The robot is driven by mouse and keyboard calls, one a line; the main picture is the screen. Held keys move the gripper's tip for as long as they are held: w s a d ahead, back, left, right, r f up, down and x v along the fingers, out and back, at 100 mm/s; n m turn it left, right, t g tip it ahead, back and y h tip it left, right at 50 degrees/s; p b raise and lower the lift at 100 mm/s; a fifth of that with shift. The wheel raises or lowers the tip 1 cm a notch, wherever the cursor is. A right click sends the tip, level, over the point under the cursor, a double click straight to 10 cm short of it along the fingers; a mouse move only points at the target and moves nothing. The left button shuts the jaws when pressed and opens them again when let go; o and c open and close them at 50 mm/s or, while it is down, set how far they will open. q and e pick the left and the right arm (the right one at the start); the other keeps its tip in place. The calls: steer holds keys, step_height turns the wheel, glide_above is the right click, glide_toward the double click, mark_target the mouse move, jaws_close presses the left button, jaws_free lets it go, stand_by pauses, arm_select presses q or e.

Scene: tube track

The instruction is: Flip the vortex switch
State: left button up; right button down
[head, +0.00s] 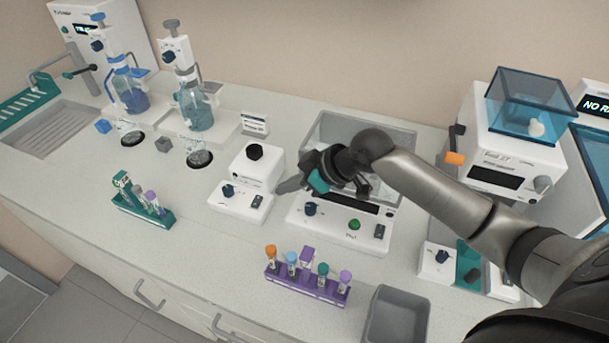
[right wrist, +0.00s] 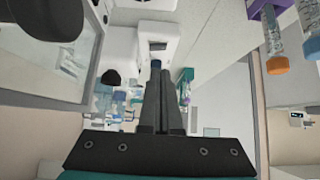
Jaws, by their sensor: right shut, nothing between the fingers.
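The vortex mixer (head: 240,182) is a small white unit with a round black top (head: 255,152) on the bench, left of centre in the head view. Its sloped front carries a dark blue knob (head: 228,190) and a small dark rocker switch (head: 257,201). My left gripper is not in view.
A white bath unit (head: 340,222) stands right of the mixer, under my right arm. A purple tube rack (head: 305,288) and a grey bin (head: 397,315) are in front. A green tube rack (head: 143,207) is at left. Bench between the racks is clear.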

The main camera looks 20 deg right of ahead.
steer(key=v, duration=0.5)
steer(key=shift+s+d+r, duration=0.1)
steer(key=shift+s+r, duration=0.15)
